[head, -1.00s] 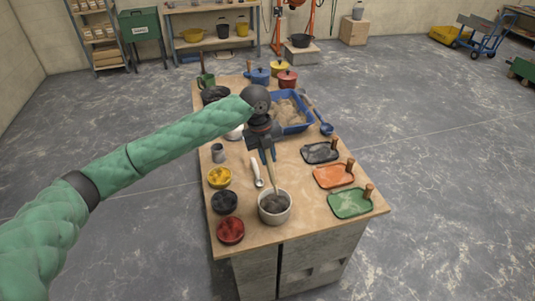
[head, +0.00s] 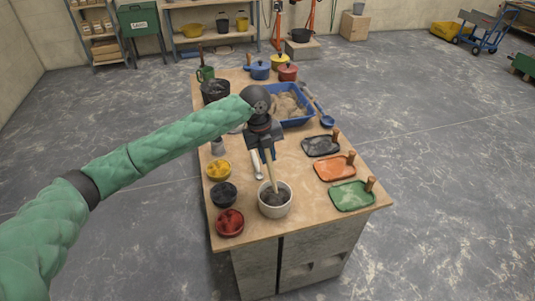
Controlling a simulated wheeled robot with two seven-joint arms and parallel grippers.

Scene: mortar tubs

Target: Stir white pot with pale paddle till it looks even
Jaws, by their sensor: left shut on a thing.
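The white pot (head: 275,207) stands near the front edge of the wooden table, with dark grey, slightly mottled contents (head: 274,197). The pale paddle (head: 270,172) stands tilted, its lower end in the pot's contents and hidden there. My left gripper (head: 265,153) is above the pot, shut on the upper part of the paddle. The arm reaches in from the left and hides part of the table behind it. My right gripper is not in the head view.
Yellow (head: 219,170), black (head: 224,194) and red (head: 230,222) bowls stand left of the pot. A spoon (head: 257,165) lies just behind it. Black (head: 321,146), orange (head: 335,168) and green (head: 351,195) trays line the right side. A blue sand tray (head: 290,105) is farther back.

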